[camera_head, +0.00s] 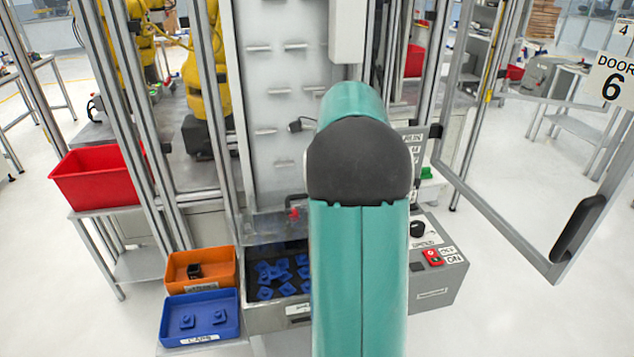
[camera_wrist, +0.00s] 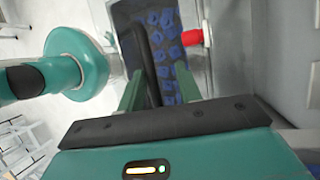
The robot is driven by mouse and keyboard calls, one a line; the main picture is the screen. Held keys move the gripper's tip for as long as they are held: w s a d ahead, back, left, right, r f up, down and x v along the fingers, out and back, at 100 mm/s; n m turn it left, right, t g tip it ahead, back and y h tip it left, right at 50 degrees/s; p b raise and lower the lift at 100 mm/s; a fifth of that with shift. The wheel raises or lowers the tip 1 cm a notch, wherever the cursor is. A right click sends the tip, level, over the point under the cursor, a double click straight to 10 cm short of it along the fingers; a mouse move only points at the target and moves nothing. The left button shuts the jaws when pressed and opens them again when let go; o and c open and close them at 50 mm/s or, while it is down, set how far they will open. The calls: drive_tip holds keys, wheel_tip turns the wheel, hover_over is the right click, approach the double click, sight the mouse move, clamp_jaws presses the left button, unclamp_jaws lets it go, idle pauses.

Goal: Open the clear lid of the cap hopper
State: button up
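The cap hopper (camera_head: 248,310) is a grey box with blue caps (camera_head: 280,272) inside, left of my teal arm. Its clear lid (camera_head: 262,228) appears raised at the back, leaning against the tall grey panel, with a red knob (camera_head: 293,213) near its upper edge. In the wrist view, the red knob (camera_wrist: 192,37) is right of the caps (camera_wrist: 165,50). My gripper (camera_wrist: 158,82) has its two green fingers apart over the hopper, with nothing seen held. A dark bar shows between them; I cannot tell what it is. My arm hides the gripper in the head view.
An orange bin (camera_head: 202,270) and a blue bin (camera_head: 200,317) sit left of the hopper. A control box (camera_head: 435,275) with a red switch is on the right. A red crate (camera_head: 97,178) and frame posts stand left. An open door frame (camera_head: 500,225) is right, beside clear floor.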

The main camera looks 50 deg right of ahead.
drive_tip(key=s+a+r, duration=0.9)
drive_tip(key=s+r, duration=0.2)
drive_tip(key=r, duration=0.1)
drive_tip(key=shift+r, duration=0.35)
